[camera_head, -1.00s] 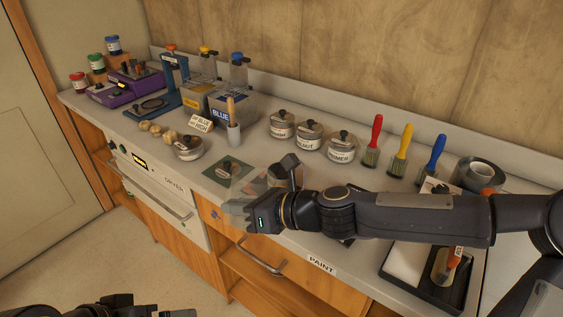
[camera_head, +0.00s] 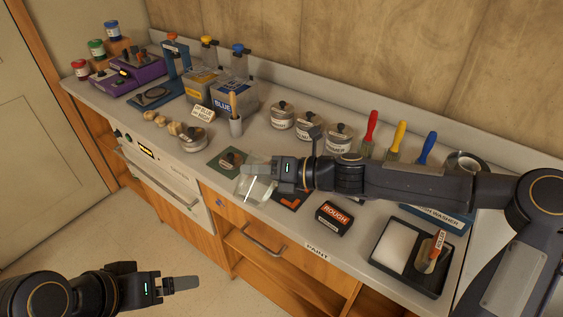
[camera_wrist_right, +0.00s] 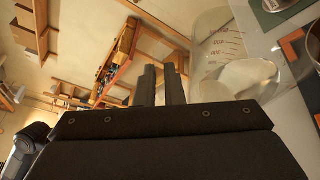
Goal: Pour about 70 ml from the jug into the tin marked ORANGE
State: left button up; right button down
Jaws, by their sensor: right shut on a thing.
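The clear jug (camera_head: 254,190) is near the counter's front edge, beside the green mat. The right wrist view shows red marks on the jug (camera_wrist_right: 215,50) and a pale patch low in it. My right gripper (camera_head: 268,172) is shut on the jug; its fingers (camera_wrist_right: 161,84) show in the wrist view. Several labelled tins stand at the back, one (camera_head: 339,138) partly behind my arm. I cannot make out ORANGE on any. My left gripper (camera_head: 178,284) is empty, low in front of the counter.
A dark mat with an orange corner (camera_head: 291,201) lies right of the jug. Nearby are a ROUGH box (camera_head: 334,218), a black tray (camera_head: 377,255), brushes (camera_head: 398,142) and a BLUE container (camera_head: 234,100).

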aim_at(260, 157)
jog(key=shift+w+d+r+m+y+p, duration=0.35)
jog(key=shift+w+r+m+p, duration=0.2)
jog(key=shift+r+m+p, duration=0.2)
jog(key=shift+w+r, duration=0.1)
jog(key=shift+r, duration=0.05)
jog(key=shift+w+d, duration=0.15)
jog(key=shift+w+d+r, duration=0.1)
jog(key=shift+w, duration=0.05)
dwell(0.5)
jog(key=shift+w+d+r+m+y+p, duration=0.3)
jog(key=shift+w+r+m+p, duration=0.15)
jog(key=shift+m, duration=0.2)
dwell(1.3)
